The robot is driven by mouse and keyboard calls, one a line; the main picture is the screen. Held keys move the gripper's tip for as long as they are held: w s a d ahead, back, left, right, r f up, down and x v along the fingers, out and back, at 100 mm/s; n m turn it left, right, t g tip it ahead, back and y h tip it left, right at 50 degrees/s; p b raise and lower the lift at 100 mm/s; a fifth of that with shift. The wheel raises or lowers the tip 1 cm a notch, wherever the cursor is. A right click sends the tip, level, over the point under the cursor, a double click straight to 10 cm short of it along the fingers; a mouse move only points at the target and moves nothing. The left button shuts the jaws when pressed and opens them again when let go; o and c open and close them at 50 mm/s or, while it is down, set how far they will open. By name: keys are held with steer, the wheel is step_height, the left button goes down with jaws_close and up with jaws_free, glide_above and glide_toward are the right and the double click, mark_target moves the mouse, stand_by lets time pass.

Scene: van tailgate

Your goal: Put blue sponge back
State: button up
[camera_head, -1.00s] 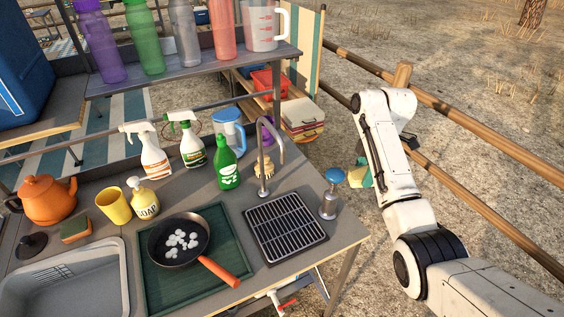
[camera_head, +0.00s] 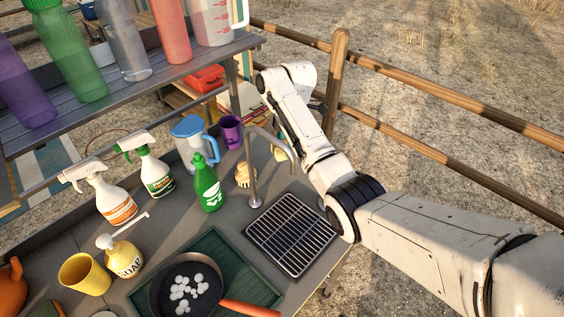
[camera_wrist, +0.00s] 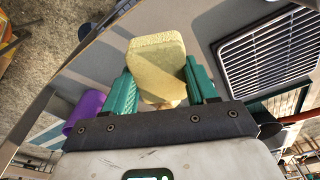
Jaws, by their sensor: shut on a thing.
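My gripper (camera_wrist: 160,88) has two teal fingers shut on a yellow sponge-like block (camera_wrist: 158,60) in the wrist view. The block stands out past the fingertips. Its visible faces are yellow; I see no blue on it, and its underside is hidden. In the head view my arm reaches over the right side of the counter beyond the tap, and my gripper is mostly hidden behind it. No clearly blue sponge shows in either view.
A tap (camera_head: 252,170) and black drain rack (camera_head: 291,233) stand close to my arm. A tan brush (camera_head: 245,175), green bottle (camera_head: 207,185), blue-lidded jug (camera_head: 194,138) and purple cup (camera_head: 231,132) crowd the counter's back. A pan (camera_head: 190,287) lies in front.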

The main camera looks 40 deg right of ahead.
mark_target(285, 170)
step_height(285, 170, down, 7)
steer(key=shift+f, duration=0.2)
stand_by(0.4)
steer(key=o, duration=1)
steer(key=shift+f, duration=0.1)
steer(key=r, duration=0.4)
steer(key=d+r, duration=0.1)
steer(key=r, duration=0.7)
steer(key=shift+s+d+r, duration=0.1)
steer(key=shift+s+d, duration=0.05)
steer(key=shift+s, duration=0.15)
